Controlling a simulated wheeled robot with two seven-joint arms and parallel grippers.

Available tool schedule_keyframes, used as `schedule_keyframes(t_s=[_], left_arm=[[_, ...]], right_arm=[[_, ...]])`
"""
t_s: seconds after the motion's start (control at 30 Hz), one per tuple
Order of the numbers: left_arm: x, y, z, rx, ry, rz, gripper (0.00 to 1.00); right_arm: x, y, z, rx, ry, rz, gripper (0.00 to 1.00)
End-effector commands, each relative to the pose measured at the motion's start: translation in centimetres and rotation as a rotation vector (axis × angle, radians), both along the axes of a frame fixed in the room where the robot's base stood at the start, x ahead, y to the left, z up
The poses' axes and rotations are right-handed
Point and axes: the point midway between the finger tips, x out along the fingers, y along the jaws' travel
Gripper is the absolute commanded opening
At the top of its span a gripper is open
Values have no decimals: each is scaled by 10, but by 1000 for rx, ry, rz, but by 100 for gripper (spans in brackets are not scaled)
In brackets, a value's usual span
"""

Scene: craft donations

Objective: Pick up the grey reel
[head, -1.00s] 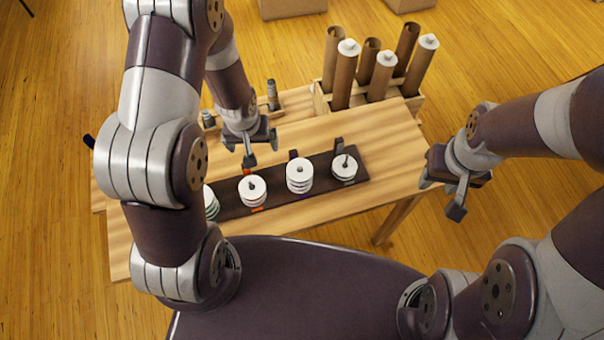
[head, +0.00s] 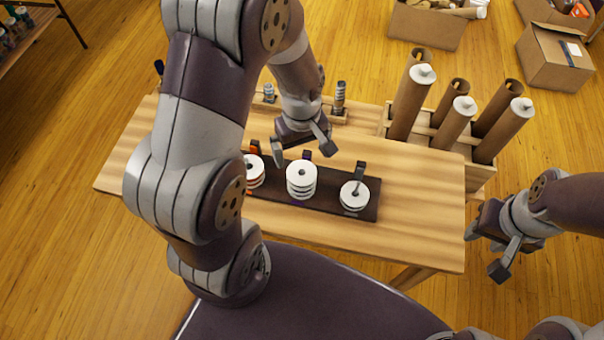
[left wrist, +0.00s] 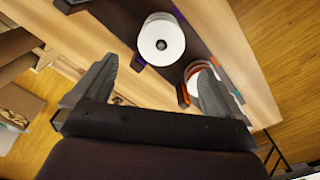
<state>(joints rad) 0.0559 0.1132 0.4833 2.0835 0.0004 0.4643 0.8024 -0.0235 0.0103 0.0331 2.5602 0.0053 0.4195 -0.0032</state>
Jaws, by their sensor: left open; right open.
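Stacks of white-faced reels stand on pegs along a dark board (head: 329,202) on the table. The right stack (head: 355,194) has a dark tag behind it and a greyish mark at its front edge. The middle stack (head: 301,172) has a purple tag; the left one (head: 254,172) has orange and is partly hidden by my arm. I cannot tell for sure which reel is the grey one. My left gripper (head: 302,146) is open and empty, just behind and above the middle stack, which also shows in the left wrist view (left wrist: 161,42). My right gripper (head: 485,250) is open and empty off the table's right edge.
A wooden box (head: 450,146) with several tall cardboard tubes stands at the table's back right. Small spools (head: 339,98) stand on a rack at the back. The table's right part (head: 425,200) is clear. Cardboard boxes (head: 556,56) sit on the floor beyond.

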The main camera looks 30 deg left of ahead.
Motion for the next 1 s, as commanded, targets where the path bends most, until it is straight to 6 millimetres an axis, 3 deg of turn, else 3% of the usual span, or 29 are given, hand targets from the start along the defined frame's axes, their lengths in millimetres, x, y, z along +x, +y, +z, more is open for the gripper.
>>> schedule_keyframes(t_s=[0.43, 0.7, 0.73, 0.9, 1.0], left_arm=[[-6, 3, -72, 1, 1, -2, 100], [-5, 3, -80, 2, -3, -2, 100], [-5, 3, -80, 2, -3, -2, 97], [-5, 3, -79, 2, -3, -2, 46], [-5, 3, -79, 2, -3, -2, 45]], right_arm=[[0, 0, -3, 0, 0, 0, 43], [0, 0, -3, 0, 0, 0, 43], [0, 0, -3, 0, 0, 0, 43], [0, 0, -3, 0, 0, 0, 43], [0, 0, -3, 0, 0, 0, 43]])
